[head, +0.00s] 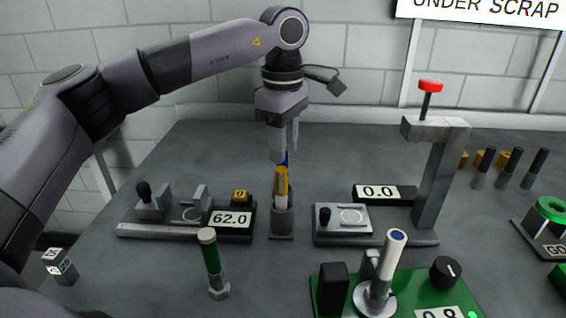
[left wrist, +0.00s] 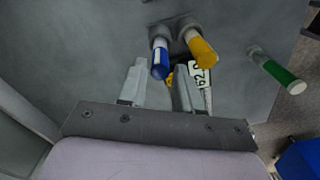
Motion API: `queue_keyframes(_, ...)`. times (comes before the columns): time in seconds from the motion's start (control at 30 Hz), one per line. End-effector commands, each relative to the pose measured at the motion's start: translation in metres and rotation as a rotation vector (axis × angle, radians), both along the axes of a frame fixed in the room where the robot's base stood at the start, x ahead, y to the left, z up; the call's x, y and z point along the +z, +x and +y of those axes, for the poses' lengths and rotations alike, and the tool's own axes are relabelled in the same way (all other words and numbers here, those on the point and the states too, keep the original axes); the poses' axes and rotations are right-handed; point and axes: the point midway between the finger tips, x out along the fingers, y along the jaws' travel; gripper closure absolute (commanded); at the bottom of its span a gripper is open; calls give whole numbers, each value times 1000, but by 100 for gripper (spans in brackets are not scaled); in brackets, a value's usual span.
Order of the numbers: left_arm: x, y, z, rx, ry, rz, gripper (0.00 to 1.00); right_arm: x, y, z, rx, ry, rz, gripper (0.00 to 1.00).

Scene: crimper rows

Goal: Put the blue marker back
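The blue marker (left wrist: 160,62) stands in a grey holder (head: 282,222) beside the yellow marker (head: 281,182). The yellow marker also shows in the left wrist view (left wrist: 201,50). In the head view only a bit of the blue marker (head: 288,158) shows behind the yellow one. My left gripper (left wrist: 162,68) is open and points down over the holder. The blue marker's top lies between its fingertips, with a gap on both sides. In the head view the left gripper (head: 285,153) partly hides the markers. My right gripper is not in view.
A gauge reading 62.0 (head: 231,219) is left of the holder; a post stand with a red knob (head: 430,86) is right. A green marker (head: 211,258) stands upright in front. A green device (head: 415,292) holds a white cylinder with a blue end (head: 391,252). Black-topped posts (head: 510,168) stand far right.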

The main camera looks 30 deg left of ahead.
Motion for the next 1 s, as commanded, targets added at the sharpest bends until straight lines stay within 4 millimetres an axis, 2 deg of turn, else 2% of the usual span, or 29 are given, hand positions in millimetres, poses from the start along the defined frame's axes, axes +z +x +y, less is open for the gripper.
queue_keyframes(0.1, 28, 0, 0, 0, -1, -3, 67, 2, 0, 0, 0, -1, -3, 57)
queue_keyframes(0.33, 59, 0, 0, -1, 0, 0, 67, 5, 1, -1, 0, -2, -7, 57)
queue_keyframes(0.5, 66, 0, 0, -1, 1, 2, 67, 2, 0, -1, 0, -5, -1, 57)
queue_keyframes(1.0, 65, 0, 0, -1, 1, 1, 67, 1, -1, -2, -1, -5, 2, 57)
